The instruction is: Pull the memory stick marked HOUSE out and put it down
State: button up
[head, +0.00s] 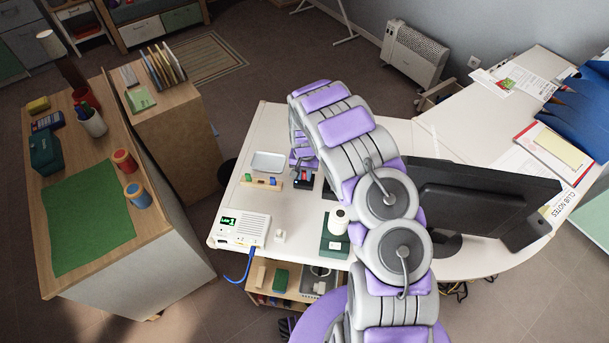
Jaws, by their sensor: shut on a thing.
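My gripper (304,179) points down over the white desk, just right of a small wooden rack. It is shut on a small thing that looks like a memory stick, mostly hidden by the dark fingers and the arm. No HOUSE marking can be read at this size.
A shallow grey tray (267,162) lies behind the rack. A white box with a green screen (240,228) stands at the desk's front left corner, and a small white block (280,237) is beside it. A black monitor (481,192) stands right of my arm. Bare desk (290,213) lies in front of the rack.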

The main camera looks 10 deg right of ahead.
grip_shut()
jog(key=shift+r, duration=0.15)
jog(key=shift+r+p, duration=1.1)
jog(key=shift+r, duration=1.75)
